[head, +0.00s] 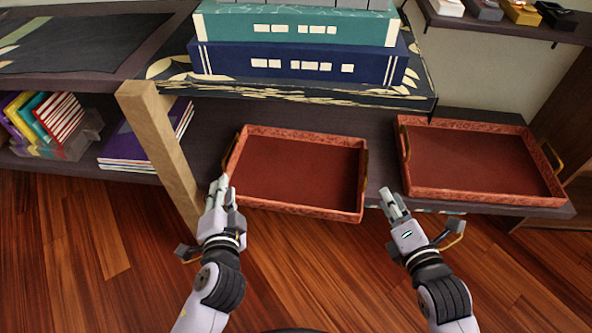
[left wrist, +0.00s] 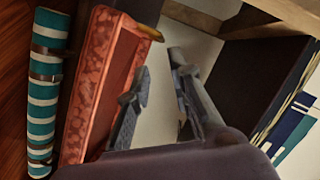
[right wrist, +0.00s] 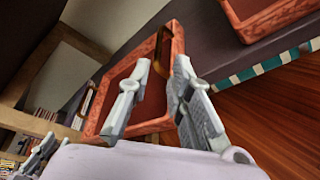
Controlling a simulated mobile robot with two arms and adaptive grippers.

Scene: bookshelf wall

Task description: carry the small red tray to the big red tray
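The small red tray (head: 300,207) lies on the dark lower shelf, between my two grippers in the head view. It has a patterned rim and a brass handle at each end. The big red tray (head: 490,194) lies on the same shelf to its right. My left gripper (head: 221,183) is open and empty by the small tray's left end. My right gripper (head: 392,200) is open just right of its right end. In the right wrist view a brass handle (right wrist: 163,45) of the small tray shows beyond the open fingers; I cannot tell whether it lies between them.
A wooden post (head: 158,150) stands close left of my left gripper. An upper shelf with a teal box (head: 295,24) on a blue box (head: 300,62) overhangs the small tray's back. A narrow strip of bare shelf separates the trays. Wooden floor (head: 90,240) lies in front.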

